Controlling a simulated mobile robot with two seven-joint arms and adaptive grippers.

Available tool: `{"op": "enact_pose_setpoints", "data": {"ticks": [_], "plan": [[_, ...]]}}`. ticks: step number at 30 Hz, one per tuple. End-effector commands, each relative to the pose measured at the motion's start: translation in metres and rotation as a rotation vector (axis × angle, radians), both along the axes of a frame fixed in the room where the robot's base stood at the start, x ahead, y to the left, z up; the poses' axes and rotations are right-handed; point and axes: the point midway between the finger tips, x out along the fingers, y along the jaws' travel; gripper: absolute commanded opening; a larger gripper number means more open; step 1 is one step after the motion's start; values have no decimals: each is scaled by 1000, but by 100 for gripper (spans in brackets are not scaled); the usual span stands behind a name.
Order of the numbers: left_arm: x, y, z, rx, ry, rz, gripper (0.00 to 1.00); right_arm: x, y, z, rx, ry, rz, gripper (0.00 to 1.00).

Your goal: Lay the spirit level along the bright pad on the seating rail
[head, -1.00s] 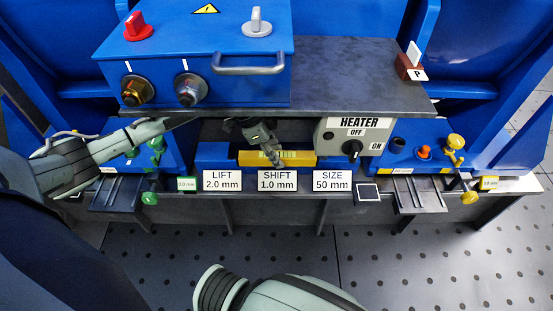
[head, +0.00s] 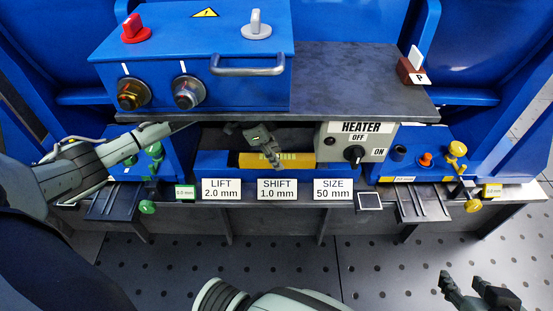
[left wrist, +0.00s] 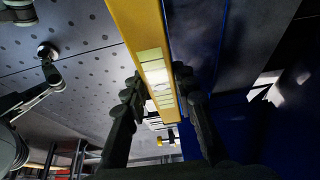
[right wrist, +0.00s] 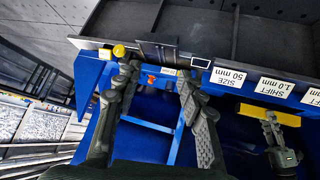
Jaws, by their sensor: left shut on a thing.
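The yellow spirit level (head: 250,160), with a pale marked window along it, lies crosswise under the shelf's front edge in the head view. My left gripper (head: 270,152) is shut on it near its middle. In the left wrist view the level (left wrist: 132,25) passes between the two fingers. The blue seating rail (head: 215,170) shows below and to the left of the level; I cannot tell whether they touch. I cannot make out the bright pad apart from the level. My right gripper (head: 480,290) is open and empty at the lower right; its fingers are spread in the right wrist view (right wrist: 160,85).
Signs LIFT (head: 221,188), SHIFT (head: 277,188) and SIZE (head: 333,188) stand along the front ledge. A HEATER box (head: 340,146) stands close right of the level. The grey shelf (head: 350,75) overhangs behind and above. The floor in front is clear.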

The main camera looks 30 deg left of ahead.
Motion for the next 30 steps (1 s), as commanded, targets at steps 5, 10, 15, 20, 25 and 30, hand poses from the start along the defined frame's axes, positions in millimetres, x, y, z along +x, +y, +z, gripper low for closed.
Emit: {"op": "enact_pose_setpoints", "data": {"ticks": [5,10,15,20,25,30], "plan": [[5,2,-1,0,-2,-1,0,11,12,8,25,-70,23,40],[9,4,-3,0,-1,0,0,21,23,18,50,-137,42,40],[12,6,-4,0,-1,0,0,30,33,29,74,-203,62,40],[16,7,-5,-1,0,0,0,37,43,39,97,-265,79,40],[20,9,-6,-1,-2,-1,0,43,53,51,124,-331,96,40],[23,11,-7,-2,-3,-1,0,49,63,64,150,-397,113,40]]}}
